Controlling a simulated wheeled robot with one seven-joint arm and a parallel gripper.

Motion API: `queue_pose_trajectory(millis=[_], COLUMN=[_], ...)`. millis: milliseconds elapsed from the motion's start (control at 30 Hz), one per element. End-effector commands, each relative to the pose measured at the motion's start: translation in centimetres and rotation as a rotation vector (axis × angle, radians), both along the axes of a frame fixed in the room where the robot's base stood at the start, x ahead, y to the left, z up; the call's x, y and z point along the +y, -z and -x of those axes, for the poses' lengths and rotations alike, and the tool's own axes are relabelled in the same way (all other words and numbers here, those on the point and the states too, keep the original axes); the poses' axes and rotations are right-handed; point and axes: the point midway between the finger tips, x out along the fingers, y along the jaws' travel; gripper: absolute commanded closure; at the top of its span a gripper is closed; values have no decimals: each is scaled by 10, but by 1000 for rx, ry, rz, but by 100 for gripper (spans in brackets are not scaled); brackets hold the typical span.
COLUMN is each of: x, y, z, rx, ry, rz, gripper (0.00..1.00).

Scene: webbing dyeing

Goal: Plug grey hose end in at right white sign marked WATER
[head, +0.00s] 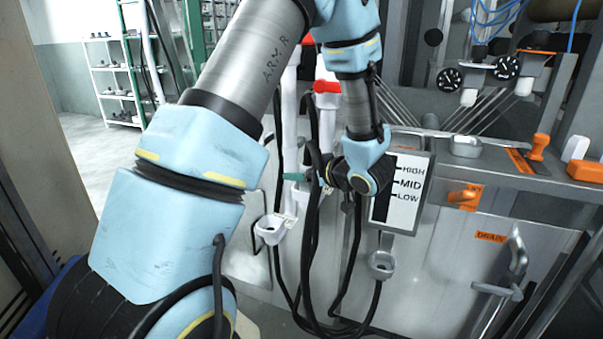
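My gripper (318,172) is at the end of my arm, left of the HIGH/MID/LOW level sign, among dark hanging hoses (309,245). My wrist and the hoses hide most of its fingers, so I cannot tell whether it is open or shut, or whether it holds a hose end. A small green piece (293,176) shows just left of it. I cannot make out a grey hose end for certain. No sign marked WATER is readable. A white cup-like fitting (270,229) is below left of my gripper, and a grey one (381,264) is below right.
The level sign (402,190) is close to the right of my wrist. A red-handled valve (326,87) on white pipe is above. The steel tank front has a DRAIN label (490,237) and a lever handle (517,255). Hoses loop down to the floor.

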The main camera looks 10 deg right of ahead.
Motion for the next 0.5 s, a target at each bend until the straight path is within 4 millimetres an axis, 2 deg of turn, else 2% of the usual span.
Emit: queue_pose_trajectory(millis=[33,100,367,500], x=[0,0,-1,-7], y=[0,0,0,-4], z=[0,0,1,10], rx=[0,0,1,-1], ry=[0,0,0,3], rz=[0,0,1,2], gripper=[22,16,16,16])
